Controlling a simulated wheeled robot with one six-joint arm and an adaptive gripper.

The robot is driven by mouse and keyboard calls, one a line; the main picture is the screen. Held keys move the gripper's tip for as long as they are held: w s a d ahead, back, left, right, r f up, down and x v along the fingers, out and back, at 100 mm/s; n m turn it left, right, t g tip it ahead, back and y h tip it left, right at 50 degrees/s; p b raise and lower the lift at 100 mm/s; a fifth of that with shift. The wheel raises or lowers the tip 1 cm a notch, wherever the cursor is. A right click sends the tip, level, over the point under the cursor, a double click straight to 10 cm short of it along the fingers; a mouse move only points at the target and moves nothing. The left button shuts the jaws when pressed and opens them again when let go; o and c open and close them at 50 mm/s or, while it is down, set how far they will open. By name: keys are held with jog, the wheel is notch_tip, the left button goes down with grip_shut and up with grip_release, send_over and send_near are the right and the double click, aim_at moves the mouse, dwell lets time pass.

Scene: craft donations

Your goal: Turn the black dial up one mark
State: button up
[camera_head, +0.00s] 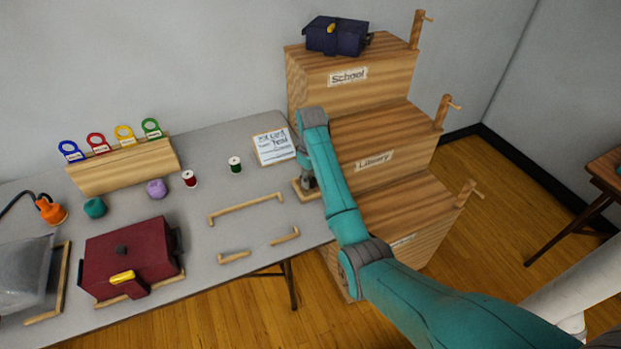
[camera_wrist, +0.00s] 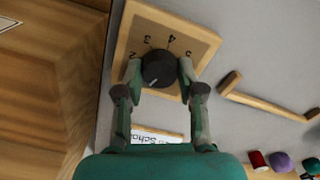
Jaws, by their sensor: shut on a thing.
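The black dial (camera_wrist: 158,68) sits on a square wooden board (camera_wrist: 143,20) with numerals around its far side, among them 3 and 4. A short pale line shows on the dial's lower left; I cannot tell which mark it reads. My gripper (camera_wrist: 160,71) has one finger on each side of the dial and is shut on it. In the head view my gripper (camera_head: 308,182) is low over the board (camera_head: 298,190) at the table's right end, and hides the dial.
Wooden stepped boxes (camera_head: 385,140) stand right beside the board. A white card (camera_head: 274,146) lies behind it, and a wooden handle-like rail (camera_head: 245,207) lies to its left. A maroon box (camera_head: 130,255), spools and yarn balls are farther left.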

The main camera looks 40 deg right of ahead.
jog(key=shift+m, duration=2.3)
jog(key=o, duration=1.1)
jog(key=shift+o, duration=0.2)
